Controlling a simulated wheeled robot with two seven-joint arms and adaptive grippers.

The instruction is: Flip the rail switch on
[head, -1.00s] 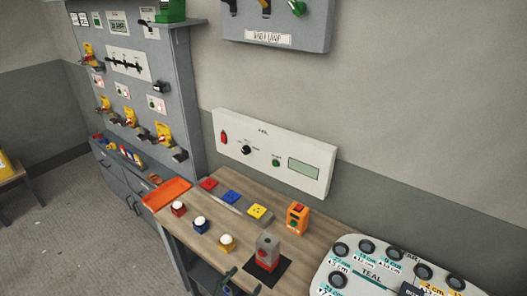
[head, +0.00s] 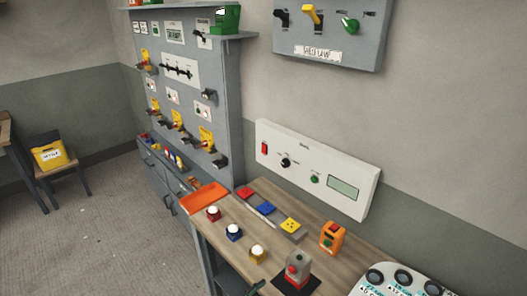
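A white panel (head: 362,203) is on the wall above the back of the wooden bench. Its small printed label is too blurred to read with certainty. From left to right it carries a red switch (head: 264,148), a black knob (head: 286,162), a green button (head: 315,179) and a grey-green display (head: 343,188). The red switch is upright; I cannot tell from here whether it is on or off.
The wooden bench (head: 232,248) holds an orange tray (head: 204,197), coloured blocks and push buttons, an orange device (head: 333,237) and a grey-red device (head: 297,268). A grey wall box (head: 330,37) hangs above. A grey cabinet (head: 222,125) stands left.

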